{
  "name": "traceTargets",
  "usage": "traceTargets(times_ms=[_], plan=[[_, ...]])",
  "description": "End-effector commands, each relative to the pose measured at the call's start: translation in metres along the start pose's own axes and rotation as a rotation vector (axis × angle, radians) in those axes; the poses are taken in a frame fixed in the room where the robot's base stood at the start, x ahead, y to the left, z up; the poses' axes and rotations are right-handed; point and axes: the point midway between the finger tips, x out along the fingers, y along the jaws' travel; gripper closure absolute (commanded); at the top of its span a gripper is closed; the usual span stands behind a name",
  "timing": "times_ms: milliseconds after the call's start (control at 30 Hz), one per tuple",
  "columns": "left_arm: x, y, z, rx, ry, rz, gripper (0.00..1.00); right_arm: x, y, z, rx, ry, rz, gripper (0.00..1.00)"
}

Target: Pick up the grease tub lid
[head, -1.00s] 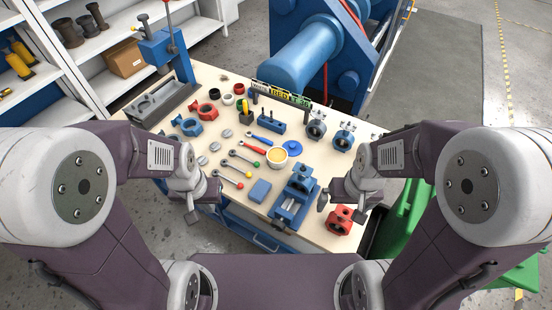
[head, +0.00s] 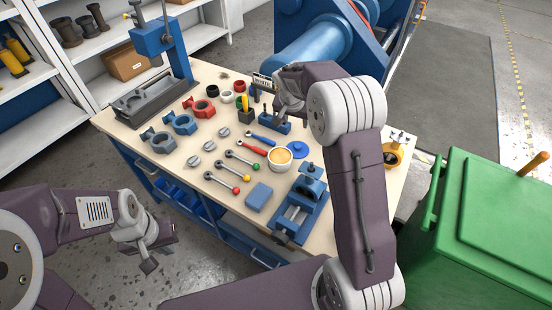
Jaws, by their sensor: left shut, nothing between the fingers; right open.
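The grease tub lid (head: 298,148) is a flat blue disc lying on the bench. It touches or nearly touches the open white grease tub (head: 279,159), which holds yellow grease. My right gripper (head: 281,112) is open and reaches over the back of the bench, above and left of the lid in the head view. It is in front of a blue block with dark pegs and partly hides it. My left gripper (head: 150,263) is shut and empty, low at the left and off the bench's front edge.
Red and blue screwdrivers (head: 254,147) and several ball-ended wrenches (head: 239,160) lie to the left. A blue block (head: 259,195) is at the front. A green bin (head: 490,220) stands at the right.

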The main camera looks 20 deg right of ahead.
Motion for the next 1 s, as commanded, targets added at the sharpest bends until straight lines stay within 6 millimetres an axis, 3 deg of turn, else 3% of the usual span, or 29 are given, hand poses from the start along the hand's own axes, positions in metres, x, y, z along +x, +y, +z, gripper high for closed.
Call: traceTargets(times_ms=[33,133,433,633,767,1000], plan=[[0.021,0.000,0.002,0.000,0.001,0.000,1.00,0.029,0.002,0.011,0.000,-0.010,0.009,0.48],[0.031,-0.001,0.003,0.000,0.001,0.000,1.00,0.053,0.006,0.024,-0.003,-0.038,0.028,0.48],[0.032,-0.001,0.003,0.000,0.001,0.000,1.00,0.061,0.008,0.027,-0.002,-0.045,0.032,0.48],[0.033,-0.001,0.003,0.000,0.001,0.000,1.00,0.091,0.010,0.030,-0.003,-0.048,0.033,0.48],[0.033,-0.001,0.003,0.000,0.001,0.000,1.00,0.098,0.010,0.030,-0.002,-0.045,0.031,0.48],[0.033,-0.001,0.003,0.000,0.001,0.000,1.00,0.137,0.013,0.037,-0.003,-0.046,0.032,0.48]])
